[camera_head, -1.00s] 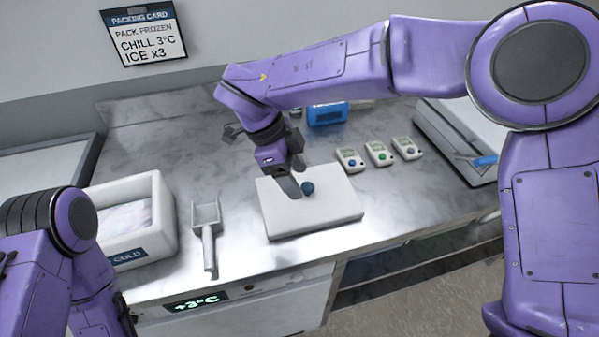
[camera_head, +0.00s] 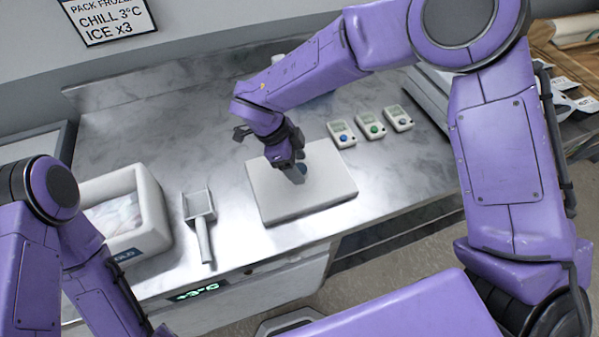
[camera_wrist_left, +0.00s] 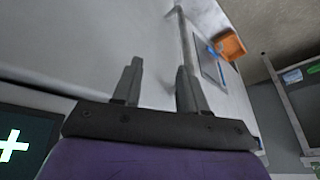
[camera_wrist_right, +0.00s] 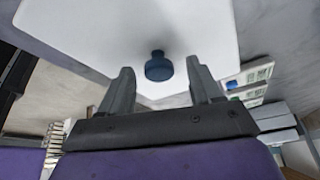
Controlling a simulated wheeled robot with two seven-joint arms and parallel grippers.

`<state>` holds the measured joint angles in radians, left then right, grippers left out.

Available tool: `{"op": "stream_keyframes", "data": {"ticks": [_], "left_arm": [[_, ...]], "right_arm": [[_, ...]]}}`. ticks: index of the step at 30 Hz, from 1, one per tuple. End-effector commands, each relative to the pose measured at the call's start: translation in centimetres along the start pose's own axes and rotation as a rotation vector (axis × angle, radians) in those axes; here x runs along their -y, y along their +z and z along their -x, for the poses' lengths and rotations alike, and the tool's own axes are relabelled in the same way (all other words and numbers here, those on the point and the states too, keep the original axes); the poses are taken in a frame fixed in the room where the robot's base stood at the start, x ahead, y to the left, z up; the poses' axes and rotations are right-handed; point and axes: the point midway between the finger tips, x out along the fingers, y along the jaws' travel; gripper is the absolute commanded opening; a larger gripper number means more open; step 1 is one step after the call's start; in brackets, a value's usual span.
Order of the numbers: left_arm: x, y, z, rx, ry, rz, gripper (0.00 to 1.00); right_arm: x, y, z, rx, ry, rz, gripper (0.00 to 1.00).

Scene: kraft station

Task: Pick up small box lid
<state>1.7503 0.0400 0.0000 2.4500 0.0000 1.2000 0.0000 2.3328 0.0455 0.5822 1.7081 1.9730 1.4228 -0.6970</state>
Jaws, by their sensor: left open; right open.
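The small box lid (camera_head: 325,195) is a flat white slab with a round dark blue knob (camera_head: 303,170), lying on the steel counter in the head view. In the right wrist view the lid (camera_wrist_right: 110,35) fills the upper middle, and its blue knob (camera_wrist_right: 158,67) stands between and just beyond my fingertips. My right gripper (camera_head: 297,176) is open and empty over the lid, close to the knob; contact cannot be told. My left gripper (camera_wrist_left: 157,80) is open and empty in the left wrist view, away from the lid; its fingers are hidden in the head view.
A white cold box (camera_head: 155,215) and a metal scoop (camera_head: 199,204) lie left of the lid. Several small white devices with coloured buttons (camera_head: 370,126) stand behind it to the right. A grey case (camera_head: 428,98) is further right. Bare counter (camera_head: 160,140) shows behind the scoop.

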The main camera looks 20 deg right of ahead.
Motion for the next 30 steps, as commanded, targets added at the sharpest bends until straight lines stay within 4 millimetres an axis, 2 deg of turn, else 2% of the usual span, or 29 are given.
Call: {"op": "stream_keyframes", "data": {"ticks": [7,8,13,23,26,30], "left_arm": [[0.0,0.0,0.0,0.0,0.0,0.0,0.42],[0.0,0.0,0.0,0.0,0.0,0.0,0.42],[0.0,0.0,0.0,0.0,0.0,0.0,0.42],[0.0,0.0,0.0,0.0,0.0,0.0,0.42],[0.0,0.1,-0.2,0.0,0.0,0.0,0.42],[-0.1,0.3,-0.7,0.0,0.0,0.0,0.42]], "right_arm": [[0.0,0.0,-0.5,0.001,-0.001,-0.001,0.64],[0.0,0.0,-0.5,0.001,-0.001,-0.001,0.57],[0.0,0.0,-0.5,0.001,-0.001,-0.001,0.02],[0.0,-0.1,-0.2,0.001,-0.001,-0.001,0.0],[0.1,-0.4,0.6,0.003,-0.001,-0.002,0.0],[-0.3,-1.1,2.9,0.005,-0.003,-0.002,0.0]]}}
